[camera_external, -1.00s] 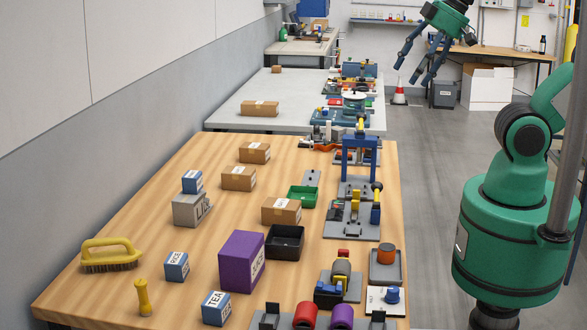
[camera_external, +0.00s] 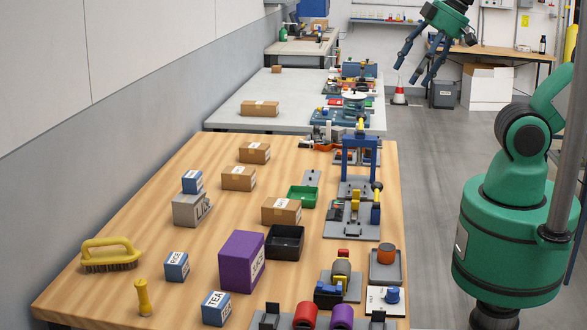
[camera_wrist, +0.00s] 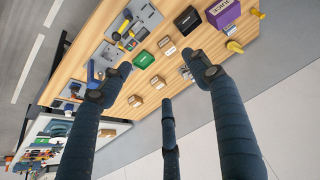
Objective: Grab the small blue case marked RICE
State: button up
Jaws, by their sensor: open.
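The small blue case marked RICE (camera_external: 177,267) stands upright on the near left part of the wooden table in the external view. Its white label faces the camera. It stands apart from the things around it. My gripper (camera_external: 415,68) is far away, high at the upper right beyond the table's right side, with its fingers spread and empty. In the wrist view my gripper (camera_wrist: 163,76) shows three dark fingers apart, with the table beyond them. I cannot make out the RICE case in the wrist view.
A blue TEA box (camera_external: 216,308), a purple box (camera_external: 241,261), a yellow brush (camera_external: 111,254) and a yellow peg (camera_external: 143,297) surround the case. Another small blue box (camera_external: 192,181) sits on a grey box (camera_external: 190,209). A wall runs along the table's left.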

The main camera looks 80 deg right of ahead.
jog(key=shift+w+r, duration=0.1)
jog(key=shift+r, duration=0.05)
jog(key=w+a+r+g+p, duration=0.1)
jog(key=w+a+r, duration=0.15)
jog(key=w, duration=0.55)
jog(key=w+a+r+p, duration=0.2)
jog(key=w+r, duration=0.1)
jog(key=w, duration=0.6)
jog(key=w+a+f+g+p, duration=0.1)
jog(key=w+a+f, duration=0.15)
jog(key=w, duration=0.55)
jog(key=w+a+f+g+p, duration=0.15)
jog(key=w+a, duration=0.25)
jog(key=w, duration=0.4)
jog(key=w+a+f+p, duration=0.1)
jog(key=w+a+f, duration=0.3)
jog(key=w+f, duration=0.25)
jog(key=w+a+f+p, duration=0.1)
jog(key=w+a+f, duration=0.4)
jog(key=w, duration=0.3)
jog(key=w+a+f+g+p, duration=0.1)
jog(key=w+a+f, duration=0.2)
jog(key=f, duration=0.6)
jog(key=w+a+f+g+p, duration=0.1)
jog(key=w+a+f, duration=0.3)
jog(key=f, duration=0.6)
jog(key=shift+a+p, duration=0.3)
jog(key=shift+a, duration=0.7)
